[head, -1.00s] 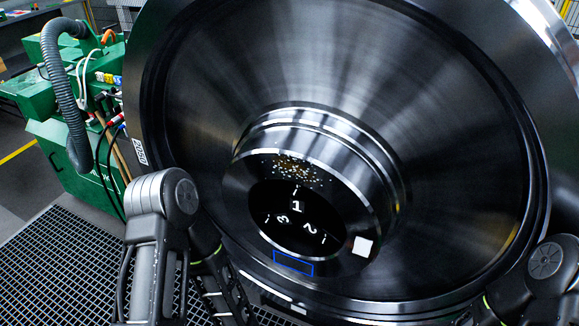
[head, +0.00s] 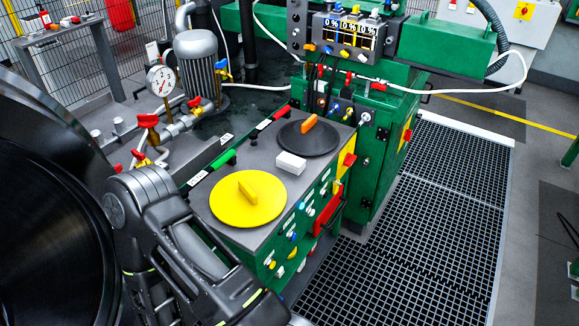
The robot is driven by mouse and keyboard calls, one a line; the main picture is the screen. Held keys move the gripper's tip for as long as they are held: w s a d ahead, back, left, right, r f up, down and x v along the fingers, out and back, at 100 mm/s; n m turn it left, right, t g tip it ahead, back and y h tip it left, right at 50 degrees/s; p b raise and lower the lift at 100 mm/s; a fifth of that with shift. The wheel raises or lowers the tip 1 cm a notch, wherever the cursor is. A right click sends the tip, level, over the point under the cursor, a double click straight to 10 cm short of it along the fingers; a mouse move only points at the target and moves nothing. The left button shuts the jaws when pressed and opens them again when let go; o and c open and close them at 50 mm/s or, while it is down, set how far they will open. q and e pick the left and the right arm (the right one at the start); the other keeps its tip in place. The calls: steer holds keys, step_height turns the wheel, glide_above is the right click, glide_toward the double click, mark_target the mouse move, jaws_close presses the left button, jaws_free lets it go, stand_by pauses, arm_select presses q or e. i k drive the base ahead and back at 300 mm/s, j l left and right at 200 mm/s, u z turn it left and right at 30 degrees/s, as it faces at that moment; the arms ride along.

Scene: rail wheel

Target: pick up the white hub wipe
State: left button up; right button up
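A small white block (head: 291,163), which looks like the white hub wipe, lies on the grey top of the green bench (head: 225,208). It sits between a yellow round lid and a dark round lid, apart from any arm. One of my arms (head: 150,205) reaches in at the lower left, with its bent joint in front of the wheel's edge and its links running down to the bottom edge. Neither gripper's fingers show in the head view.
The yellow lid (head: 247,196) and the dark lid (head: 308,137) have upright handles. A gauge (head: 161,80), red valves and a motor (head: 197,65) stand behind. The dark wheel (head: 45,210) fills the left. Floor grating (head: 440,200) at the right is clear.

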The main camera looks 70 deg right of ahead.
mark_target(292, 164)
steer(key=k, duration=0.5)
steer(key=z, duration=2)
steer(key=j+z, duration=0.35)
steer(key=k+j, duration=0.2)
steer(key=j, duration=0.2)
steer(key=i+l, duration=0.25)
steer(key=l, duration=0.15)
steer(key=i+l, duration=0.3)
steer(key=i+l+u, duration=0.1)
steer(key=i+l, duration=0.15)
steer(key=l, duration=0.2)
steer(key=i+l, duration=0.25)
steer(key=l, duration=0.15)
steer(key=i+l, duration=0.25)
steer(key=l, duration=0.2)
steer(key=i+l, duration=0.25)
steer(key=l, duration=0.15)
steer(key=i+j+u, duration=0.05)
